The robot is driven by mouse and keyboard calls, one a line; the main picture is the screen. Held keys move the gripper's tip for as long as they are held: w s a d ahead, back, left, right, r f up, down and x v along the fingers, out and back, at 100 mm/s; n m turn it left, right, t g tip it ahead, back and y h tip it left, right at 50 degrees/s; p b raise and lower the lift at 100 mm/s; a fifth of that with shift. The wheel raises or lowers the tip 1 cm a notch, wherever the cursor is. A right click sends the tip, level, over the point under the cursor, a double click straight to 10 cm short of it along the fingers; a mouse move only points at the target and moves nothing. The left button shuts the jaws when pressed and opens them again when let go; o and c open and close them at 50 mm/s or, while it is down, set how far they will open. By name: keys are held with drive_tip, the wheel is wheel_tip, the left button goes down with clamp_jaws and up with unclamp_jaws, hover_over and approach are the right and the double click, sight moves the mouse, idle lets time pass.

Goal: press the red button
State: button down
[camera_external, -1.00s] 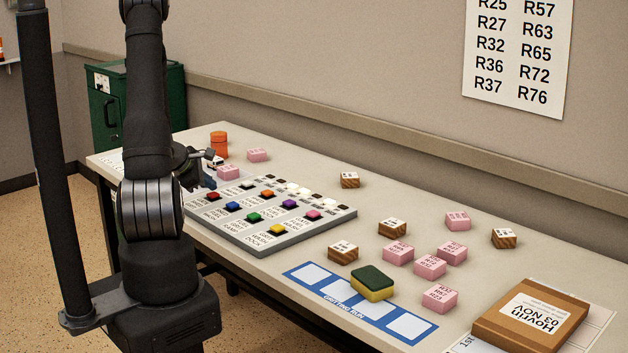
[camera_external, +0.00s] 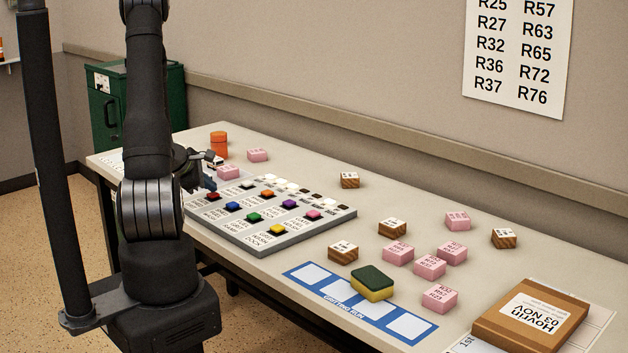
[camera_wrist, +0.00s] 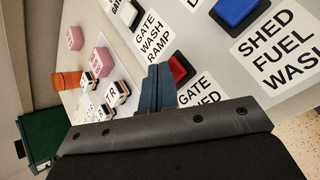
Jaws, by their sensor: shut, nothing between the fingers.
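The red button (camera_external: 213,196) sits at the near left corner of the grey button panel (camera_external: 277,246). In the wrist view the red button (camera_wrist: 179,69) shows just right of my fingers, partly covered by them, in a black surround. My gripper (camera_external: 205,186) is shut and empty, pointing down at the panel's left end. In the wrist view my gripper (camera_wrist: 160,72) has its blue-grey fingertips together beside the button. I cannot tell whether they touch the button or panel.
A blue button (camera_wrist: 237,10) lies to the right of the red one. Pink blocks (camera_external: 257,155) and an orange container (camera_external: 219,144) stand behind my gripper. A sponge (camera_external: 372,283) and several blocks lie on the table's right half.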

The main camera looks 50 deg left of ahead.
sight(209, 195)
drive_tip(key=shift+r, duration=0.25)
drive_tip(key=shift+r, duration=3)
wheel_tip(209, 195, down, 7)
drive_tip(key=shift+r, duration=0.4)
